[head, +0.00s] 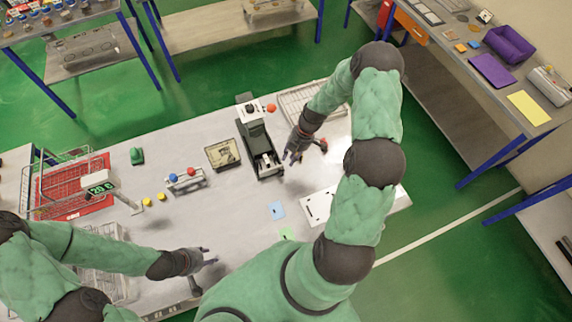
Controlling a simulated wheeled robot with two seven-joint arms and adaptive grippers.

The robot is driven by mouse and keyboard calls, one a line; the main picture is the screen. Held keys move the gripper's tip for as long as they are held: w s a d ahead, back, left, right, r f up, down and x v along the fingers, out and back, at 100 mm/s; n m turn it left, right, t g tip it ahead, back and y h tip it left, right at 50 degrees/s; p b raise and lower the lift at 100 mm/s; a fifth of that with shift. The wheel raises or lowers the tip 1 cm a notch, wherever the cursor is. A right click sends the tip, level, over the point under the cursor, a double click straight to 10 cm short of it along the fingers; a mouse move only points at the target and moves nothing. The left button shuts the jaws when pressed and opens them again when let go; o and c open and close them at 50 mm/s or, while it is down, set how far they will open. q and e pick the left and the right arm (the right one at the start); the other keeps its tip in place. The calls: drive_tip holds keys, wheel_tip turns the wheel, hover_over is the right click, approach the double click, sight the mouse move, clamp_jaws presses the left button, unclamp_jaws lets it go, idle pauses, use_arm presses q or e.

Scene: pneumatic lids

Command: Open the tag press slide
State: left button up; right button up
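The tag press appears to be the dark green device (257,143) with a pale top block near the middle of the table. A light metal part (267,164), which may be its slide, shows at its near end. My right gripper (291,158) is just right of that end, above the table. Its fingers look a little apart with nothing between them, and I cannot tell whether they touch the device. My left gripper (210,256) is open and empty over the near part of the table, well away from the device.
A framed plate (223,154) and a small fixture with blue and red knobs (185,179) stand left of the device. A wire rack (296,101) lies behind my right forearm. A white panel (318,206) lies to the right.

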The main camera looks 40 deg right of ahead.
drive_tip(key=v, duration=0.3)
drive_tip(key=shift+r, duration=0.1)
drive_tip(key=shift+s, duration=0.1)
idle(0.5)
